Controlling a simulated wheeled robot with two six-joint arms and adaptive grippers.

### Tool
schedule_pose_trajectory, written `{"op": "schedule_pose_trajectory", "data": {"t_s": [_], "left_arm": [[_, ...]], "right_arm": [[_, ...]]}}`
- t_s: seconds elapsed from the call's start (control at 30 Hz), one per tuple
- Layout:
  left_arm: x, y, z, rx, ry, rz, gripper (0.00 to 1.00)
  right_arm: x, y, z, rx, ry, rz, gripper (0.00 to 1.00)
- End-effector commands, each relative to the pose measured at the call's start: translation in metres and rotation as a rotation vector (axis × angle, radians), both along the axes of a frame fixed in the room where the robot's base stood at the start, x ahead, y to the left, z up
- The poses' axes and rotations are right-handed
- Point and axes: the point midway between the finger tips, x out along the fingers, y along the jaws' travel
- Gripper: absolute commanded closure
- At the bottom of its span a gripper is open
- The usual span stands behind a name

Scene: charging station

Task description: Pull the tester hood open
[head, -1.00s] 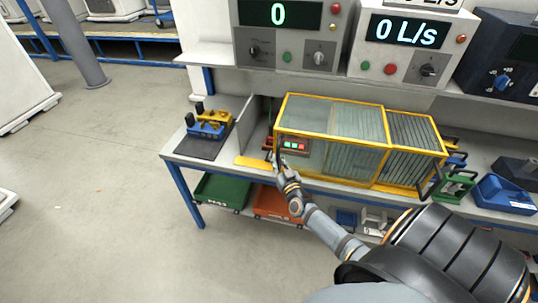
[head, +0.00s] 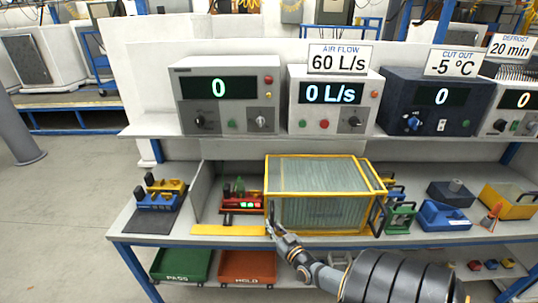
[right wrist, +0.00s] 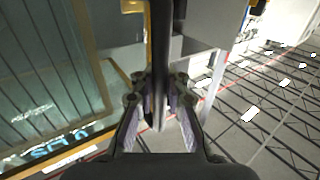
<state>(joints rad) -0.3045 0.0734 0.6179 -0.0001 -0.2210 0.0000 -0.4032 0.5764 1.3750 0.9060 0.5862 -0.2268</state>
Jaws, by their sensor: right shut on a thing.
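The tester hood (head: 320,205) is a clear, ribbed box with a yellow frame on the workbench in the head view. It stands to the right of a red fixture (head: 240,204) with green lights, which is uncovered. My right gripper (head: 271,229) is at the hood's front left corner, shut on its dark upright handle. In the right wrist view the handle (right wrist: 161,50) passes between the fingers, with the hood's panel (right wrist: 45,90) to the left. My left gripper is not in view.
A yellow strip (head: 228,230) lies on the bench's front edge. A blue and yellow fixture (head: 160,194) stands at the left on a dark mat. Green (head: 398,218) and blue (head: 442,215) fixtures stand right of the hood. A shelf (head: 160,124) with display boxes runs above.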

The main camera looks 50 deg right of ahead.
Motion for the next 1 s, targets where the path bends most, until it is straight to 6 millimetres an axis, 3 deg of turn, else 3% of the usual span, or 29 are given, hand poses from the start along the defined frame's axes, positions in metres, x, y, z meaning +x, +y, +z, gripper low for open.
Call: {"op": "schedule_pose_trajectory", "data": {"t_s": [0.03, 0.13, 0.17, 0.33, 0.67, 0.77, 1.0], "left_arm": [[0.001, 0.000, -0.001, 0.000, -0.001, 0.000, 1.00], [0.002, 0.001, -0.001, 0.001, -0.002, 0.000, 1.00], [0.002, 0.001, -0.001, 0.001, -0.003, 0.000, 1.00], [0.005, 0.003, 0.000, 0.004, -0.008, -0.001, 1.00], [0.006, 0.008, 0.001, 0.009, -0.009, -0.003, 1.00], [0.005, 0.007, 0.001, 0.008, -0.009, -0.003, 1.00], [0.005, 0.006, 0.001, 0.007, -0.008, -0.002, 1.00]], "right_arm": [[-0.005, 0.001, -0.008, 0.004, 0.019, -0.001, 1.00], [-0.005, 0.001, -0.009, 0.004, 0.020, -0.002, 1.00], [-0.005, 0.001, -0.008, 0.004, 0.020, -0.002, 0.85], [-0.003, 0.001, -0.006, 0.003, 0.013, -0.001, 0.64], [-0.006, 0.001, -0.004, 0.001, 0.009, 0.000, 0.64], [-0.020, 0.005, -0.004, 0.002, 0.011, 0.001, 0.64], [-0.076, 0.022, -0.004, 0.002, 0.013, 0.001, 0.64]]}}
